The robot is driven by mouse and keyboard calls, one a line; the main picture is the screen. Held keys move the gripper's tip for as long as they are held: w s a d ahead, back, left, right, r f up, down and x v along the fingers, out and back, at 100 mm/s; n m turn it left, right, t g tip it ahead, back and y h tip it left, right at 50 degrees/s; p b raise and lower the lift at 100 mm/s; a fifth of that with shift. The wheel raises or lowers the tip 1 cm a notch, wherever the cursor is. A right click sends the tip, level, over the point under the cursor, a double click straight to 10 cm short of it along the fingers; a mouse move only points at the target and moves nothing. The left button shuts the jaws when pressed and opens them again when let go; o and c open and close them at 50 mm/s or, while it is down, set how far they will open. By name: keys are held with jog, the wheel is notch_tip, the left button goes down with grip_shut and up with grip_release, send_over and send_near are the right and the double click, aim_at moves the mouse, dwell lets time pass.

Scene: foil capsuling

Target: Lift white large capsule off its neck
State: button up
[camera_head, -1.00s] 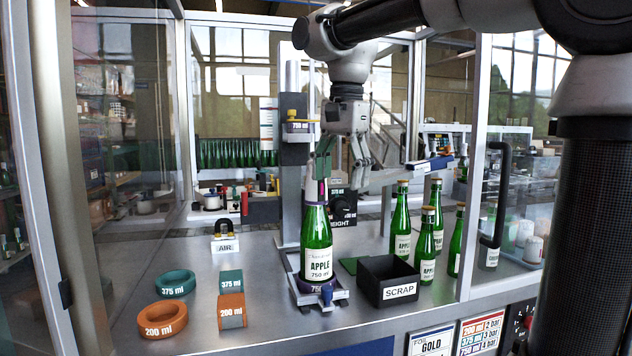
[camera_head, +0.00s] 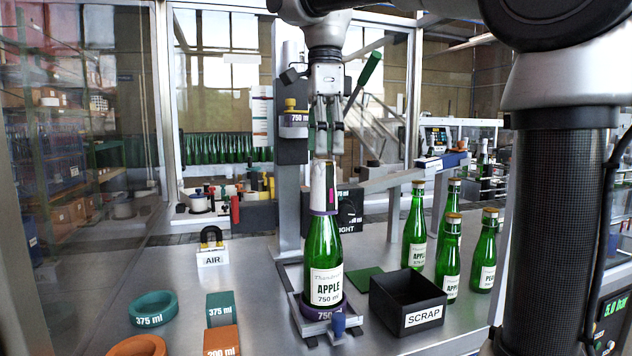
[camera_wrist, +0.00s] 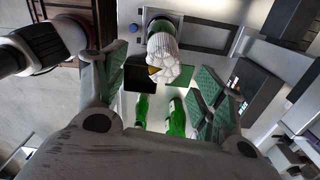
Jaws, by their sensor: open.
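The bottle stands in a purple ring on the metal fixture. My gripper (camera_head: 329,142) hangs just above the capsule's top, fingers pointing down, open and empty. In the wrist view, the crinkled white capsule (camera_wrist: 163,48) lies between and beyond the spread green finger pads (camera_wrist: 160,85). I cannot tell how far the fingertips are from it.
The black SCRAP bin (camera_head: 407,302) stands right of the bottle, with several corked green bottles (camera_head: 450,256) behind it. A green-handled lever (camera_head: 369,70) slants up right of my gripper. The column stands close behind the bottle.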

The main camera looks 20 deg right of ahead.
aim_at(324, 180)
jog(key=shift+w, duration=0.3)
jog(key=shift+w+f, duration=0.1)
jog(key=shift+f, duration=0.25)
notch_tip(324, 180, down, 7)
jog(key=shift+f, duration=0.1)
jog(key=c, duration=0.7)
